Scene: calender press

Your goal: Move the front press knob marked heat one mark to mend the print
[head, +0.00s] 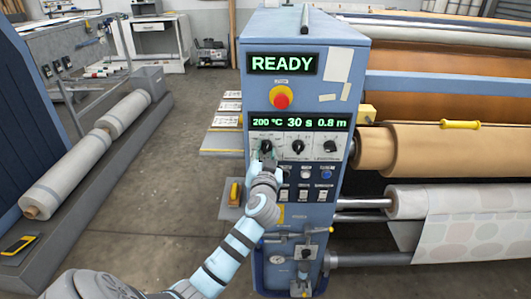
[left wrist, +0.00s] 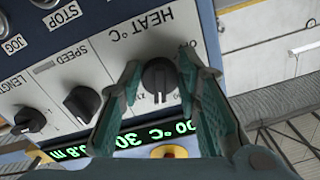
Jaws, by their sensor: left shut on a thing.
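The blue press console (head: 350,30) stands in the middle of the head view. Its display (head: 300,122) reads 200 °C, 30 s, 0.8 m, and the screen above (head: 283,64) reads READY. The black heat knob (head: 266,146) is the leftmost of three knobs; in the left wrist view the heat knob (left wrist: 159,80) shows upside down under the HEAT °C label. My left gripper (head: 264,156) is at this knob, its two teal fingers (left wrist: 160,68) shut on its sides. The printed cloth (head: 475,228) with pale rounded shapes hangs at the lower right. My right gripper is not in view.
Two more knobs, speed (head: 298,147) and length (head: 330,147), sit right of the heat knob. A red stop button (head: 281,98) is above the display. Switches and buttons lie below the knobs. Large rolls (head: 430,150) fill the right side; open floor lies left.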

